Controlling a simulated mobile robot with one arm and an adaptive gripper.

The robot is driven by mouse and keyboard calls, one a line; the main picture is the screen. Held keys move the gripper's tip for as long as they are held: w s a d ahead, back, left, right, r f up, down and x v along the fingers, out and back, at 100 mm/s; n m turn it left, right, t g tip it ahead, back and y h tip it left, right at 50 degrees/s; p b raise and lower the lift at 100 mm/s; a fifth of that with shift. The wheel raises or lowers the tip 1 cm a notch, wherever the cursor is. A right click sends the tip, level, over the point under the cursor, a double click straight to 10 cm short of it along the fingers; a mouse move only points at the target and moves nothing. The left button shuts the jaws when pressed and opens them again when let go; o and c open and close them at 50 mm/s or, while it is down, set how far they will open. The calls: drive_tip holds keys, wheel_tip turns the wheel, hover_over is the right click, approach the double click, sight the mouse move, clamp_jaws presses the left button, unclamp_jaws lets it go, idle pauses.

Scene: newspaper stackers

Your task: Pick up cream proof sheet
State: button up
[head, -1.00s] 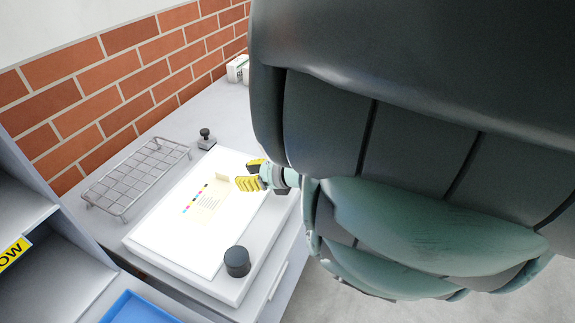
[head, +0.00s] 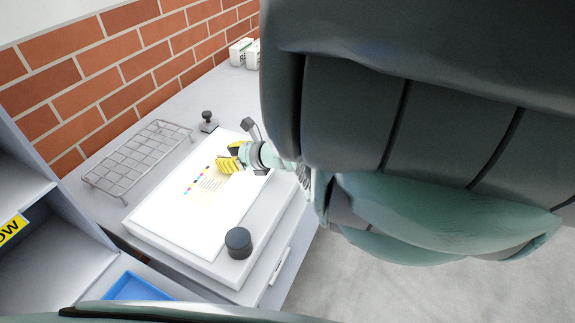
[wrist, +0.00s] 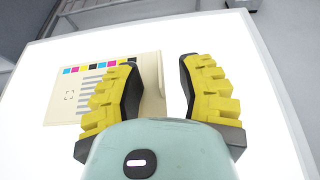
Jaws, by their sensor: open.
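The cream proof sheet (wrist: 68,93) lies on the bright white light table (head: 165,229), with a row of colour patches and grey lines printed on it. In the head view the sheet (head: 203,194) is partly covered by my gripper. My gripper (wrist: 165,70) is open over the sheet's right edge. Its yellow-padded left finger is over the printed part, and its right finger is over bare light table. A raised cream flap at the sheet's right edge shows between the fingers. I cannot tell whether the fingers touch the sheet.
A wire rack (head: 137,158) stands left of the light table by the brick wall. A dark round knob or weight (head: 238,242) sits on the light table's front right. A small stamp-like object (head: 208,121) and white boxes (head: 240,52) are behind. A blue tray (head: 137,287) is at the front left.

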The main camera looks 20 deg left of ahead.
drive_tip(key=shift+o, duration=0.2)
clamp_jaws()
idle(0.4)
